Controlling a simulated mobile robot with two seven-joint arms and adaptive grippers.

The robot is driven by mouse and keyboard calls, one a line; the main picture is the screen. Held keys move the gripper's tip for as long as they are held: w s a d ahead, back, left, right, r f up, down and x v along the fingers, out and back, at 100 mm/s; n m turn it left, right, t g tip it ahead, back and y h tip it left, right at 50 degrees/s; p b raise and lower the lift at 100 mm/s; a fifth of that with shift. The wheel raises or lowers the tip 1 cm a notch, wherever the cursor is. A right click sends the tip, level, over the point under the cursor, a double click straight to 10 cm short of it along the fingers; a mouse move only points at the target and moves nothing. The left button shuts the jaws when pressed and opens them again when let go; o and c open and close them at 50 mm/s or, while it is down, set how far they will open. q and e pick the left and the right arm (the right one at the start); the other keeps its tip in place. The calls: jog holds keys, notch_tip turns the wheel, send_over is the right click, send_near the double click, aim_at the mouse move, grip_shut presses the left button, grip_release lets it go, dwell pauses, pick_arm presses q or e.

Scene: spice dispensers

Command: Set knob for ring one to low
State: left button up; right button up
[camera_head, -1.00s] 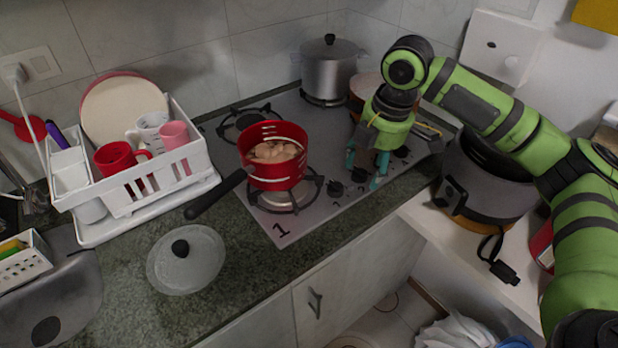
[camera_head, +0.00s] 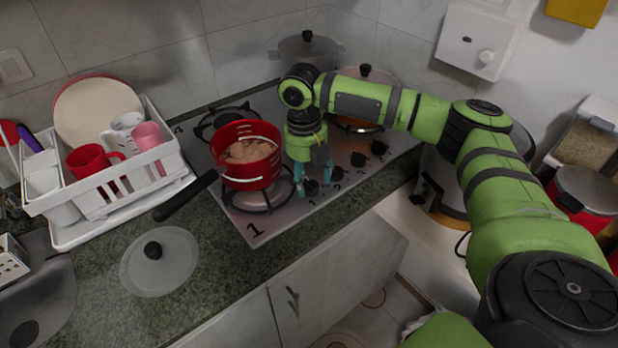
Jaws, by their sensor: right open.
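The black knob for ring one (camera_head: 311,187) is the nearest in the row along the stove's front right edge. My right gripper (camera_head: 312,181) is open and points down at this knob, with one teal finger on each side of it. I cannot tell whether the fingers touch it. The knob's setting is too small to read. Ring one, beside the painted "1" (camera_head: 256,230) on the stove, carries a red pot (camera_head: 247,172) with food in it and a black handle. My left gripper is not in view.
Several more knobs, such as one (camera_head: 337,173) beside the gripper, run toward the back right. A glass lid (camera_head: 160,262) lies on the counter. A white dish rack (camera_head: 70,195) stands left. A steel pot (camera_head: 306,50) and another pan stand behind my arm.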

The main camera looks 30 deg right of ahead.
jog(key=shift+f, duration=0.85)
jog(key=c, duration=1.1)
jog(key=shift+c, duration=0.2)
jog(key=shift+r+p, duration=0.1)
jog(key=shift+p, duration=0.5)
jog(key=m+p, duration=0.7)
jog(key=p, duration=0.2)
jog(key=shift+s+r+g+p, duration=0.1)
jog(key=shift+g+p, duration=0.2)
jog(key=shift+p, duration=0.1)
jog(key=m+p, duration=0.2)
jog(key=m, duration=0.1)
jog(key=shift+m+y+p, duration=0.3)
jog(key=shift+d+f+m+p, duration=0.1)
jog(key=shift+f+m+p, duration=0.1)
jog(key=shift+m+p, duration=0.55)
jog(key=shift+m, duration=0.35)
